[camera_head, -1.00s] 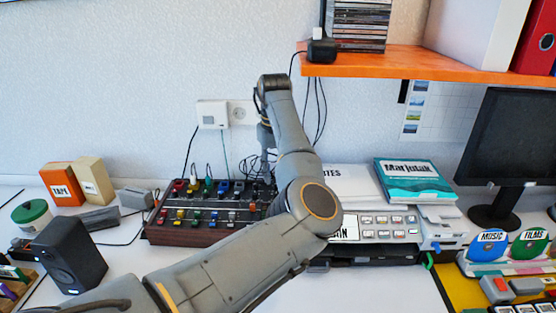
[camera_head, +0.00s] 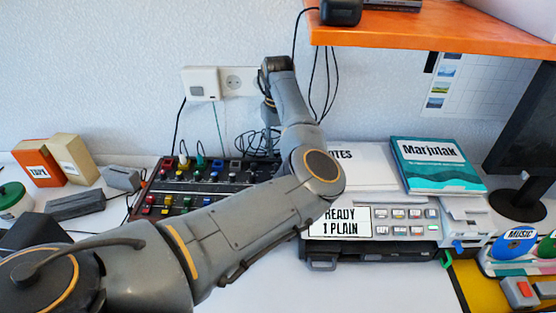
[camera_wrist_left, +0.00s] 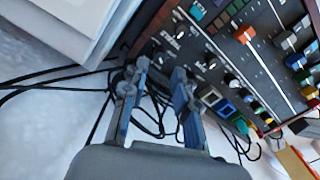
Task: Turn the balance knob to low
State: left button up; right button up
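The mixer panel (camera_head: 225,184) is a dark console with coloured knobs and sliders, on the table against the wall. It also shows in the left wrist view (camera_wrist_left: 225,50), filling the upper right. Small pale-marked knobs (camera_wrist_left: 178,14) sit near its edge by my fingers; the labels are too small to read, so I cannot tell which is the balance knob. My left gripper (camera_wrist_left: 160,72) is open and empty, its two fingers apart beside the panel's edge, over cables. In the head view my left arm covers the panel's right end and partly hides the gripper. My right gripper is not in view.
Black cables (camera_wrist_left: 150,118) lie under and around my fingers. The printer-like device with a "READY 1 PLAIN" display (camera_head: 345,220) stands right of the panel. The orange shelf (camera_head: 430,28) hangs above right. A wall socket (camera_head: 234,82) is behind. White table is clear in front.

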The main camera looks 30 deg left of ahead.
aim_at(278, 164)
pick_arm(q)
notch_tip(278, 164, down, 4)
jog(key=shift+f, duration=0.7)
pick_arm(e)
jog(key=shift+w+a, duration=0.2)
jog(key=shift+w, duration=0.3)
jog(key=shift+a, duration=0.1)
